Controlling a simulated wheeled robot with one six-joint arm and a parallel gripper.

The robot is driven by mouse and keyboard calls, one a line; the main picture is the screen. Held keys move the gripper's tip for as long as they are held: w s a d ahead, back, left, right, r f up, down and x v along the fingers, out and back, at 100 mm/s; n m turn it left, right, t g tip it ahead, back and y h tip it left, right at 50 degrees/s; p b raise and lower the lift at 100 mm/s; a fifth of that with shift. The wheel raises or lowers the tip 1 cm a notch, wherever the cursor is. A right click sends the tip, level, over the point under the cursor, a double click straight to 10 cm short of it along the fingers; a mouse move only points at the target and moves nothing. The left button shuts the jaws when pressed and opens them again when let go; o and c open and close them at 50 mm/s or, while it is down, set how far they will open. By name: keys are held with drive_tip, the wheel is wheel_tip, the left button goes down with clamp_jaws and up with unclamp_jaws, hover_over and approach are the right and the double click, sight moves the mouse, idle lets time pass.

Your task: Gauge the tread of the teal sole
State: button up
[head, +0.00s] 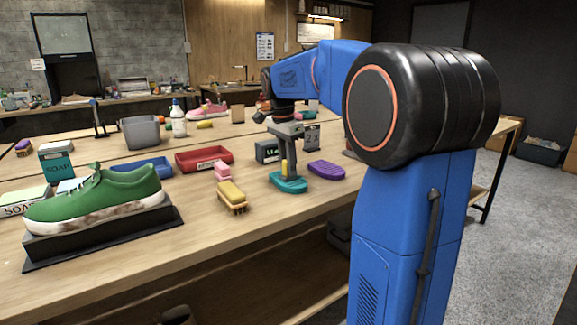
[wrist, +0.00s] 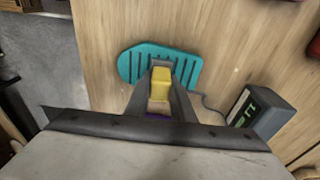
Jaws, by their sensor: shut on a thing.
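The teal sole (head: 291,187) lies flat on the wooden table, and its dark grooves show in the wrist view (wrist: 131,66). My gripper (head: 286,152) points down over it, shut on a yellow probe (head: 284,169). In the wrist view the yellow probe (wrist: 160,82) is between the fingers over the middle of the sole. Whether its tip touches the tread is hidden. A thin cable runs to a dark gauge box (wrist: 256,112) with a green display; the box (head: 267,152) stands behind the sole in the head view.
A purple sole (head: 327,170) lies right of the teal one. A yellow brush (head: 232,195) and pink block (head: 222,170) lie to the left, near a red tray (head: 202,158) and blue tray (head: 148,167). A green sneaker (head: 105,197) sits on a black stand. Bare table lies in front.

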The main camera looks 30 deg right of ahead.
idle(0.4)
drive_tip(key=shift+r, duration=3.45)
